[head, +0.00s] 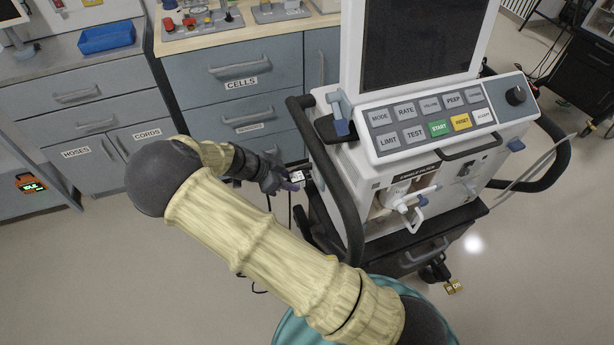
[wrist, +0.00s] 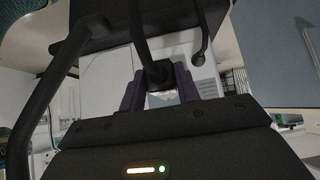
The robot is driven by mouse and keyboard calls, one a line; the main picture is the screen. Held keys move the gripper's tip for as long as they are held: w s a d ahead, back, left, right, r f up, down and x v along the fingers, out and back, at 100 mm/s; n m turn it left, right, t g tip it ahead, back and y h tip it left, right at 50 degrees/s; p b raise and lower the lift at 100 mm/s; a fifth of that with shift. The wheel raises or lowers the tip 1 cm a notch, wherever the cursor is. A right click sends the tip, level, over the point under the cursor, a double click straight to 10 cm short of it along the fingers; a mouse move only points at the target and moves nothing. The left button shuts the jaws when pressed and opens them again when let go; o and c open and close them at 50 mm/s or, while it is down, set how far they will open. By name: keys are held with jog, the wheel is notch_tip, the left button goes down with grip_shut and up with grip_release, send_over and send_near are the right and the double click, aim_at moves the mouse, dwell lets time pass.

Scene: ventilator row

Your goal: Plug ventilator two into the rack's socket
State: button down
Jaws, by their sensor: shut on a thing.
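The ventilator (head: 440,150), a white machine with a button panel and dark screen, stands on a dark cart right of centre in the head view. My gripper (head: 290,182) is low beside its left side, partly hidden by my arm. In the wrist view my gripper (wrist: 168,88) is shut on a black plug (wrist: 157,74) with a black cord running up from it. A small white tag (head: 298,176) shows at the fingertips; its print is too small to read. I cannot make out a rack socket, or a ventilator number, in either view.
The cart's black side rail (head: 335,175) curves close to my gripper. A grey drawer cabinet (head: 235,95) marked CELLS stands behind. A blue tray (head: 106,37) is on the left counter. A dark cord (head: 290,212) hangs below my gripper. Floor at lower left is clear.

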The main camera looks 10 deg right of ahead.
jog(key=shift+s+a, duration=0.15)
jog(key=shift+a, duration=0.4)
jog(key=shift+s+a, duration=0.15)
jog(key=shift+a, duration=0.4)
